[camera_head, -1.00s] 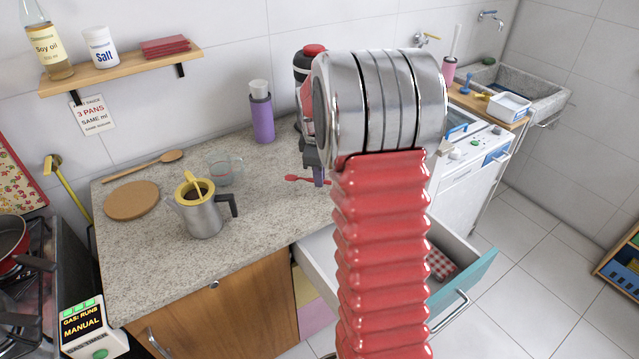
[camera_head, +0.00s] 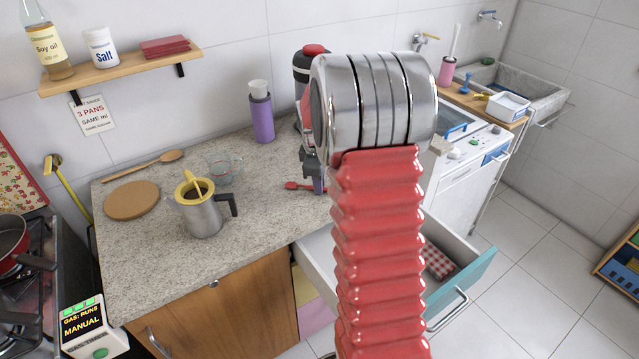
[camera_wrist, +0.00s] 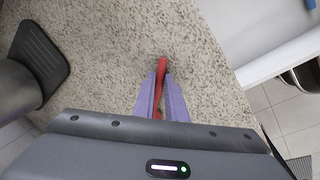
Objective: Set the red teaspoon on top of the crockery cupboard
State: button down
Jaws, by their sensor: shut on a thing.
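The red teaspoon (camera_head: 297,186) shows in the head view just left of my gripper, low over the speckled worktop. In the wrist view my gripper (camera_wrist: 161,85) has its two purple fingers shut on the red teaspoon (camera_wrist: 161,68). I cannot tell whether the spoon touches the worktop. In the head view my gripper (camera_head: 318,184) is largely hidden behind my own red and silver arm. A wooden-doored cupboard (camera_head: 225,310) stands under the worktop; no label shows whether it is the crockery cupboard.
A metal coffee pot (camera_head: 203,214) with a black handle stands left of my gripper. A glass bowl (camera_head: 222,169) and a purple bottle (camera_head: 261,115) are behind. A drawer (camera_head: 455,275) stands open at the right. A cork mat (camera_head: 131,199) lies left; the front worktop is clear.

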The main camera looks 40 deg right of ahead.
jog(key=shift+s+a+f, duration=0.1)
jog(key=shift+s+f, duration=0.1)
jog(key=shift+f, duration=0.5)
jog(key=c, duration=2.1)
grip_release()
jog(key=shift+w+r, duration=0.1)
jog(key=shift+r, duration=0.45)
jog(key=v, duration=1.2)
jog(key=shift+w+r, duration=0.2)
jog(key=shift+r, duration=0.05)
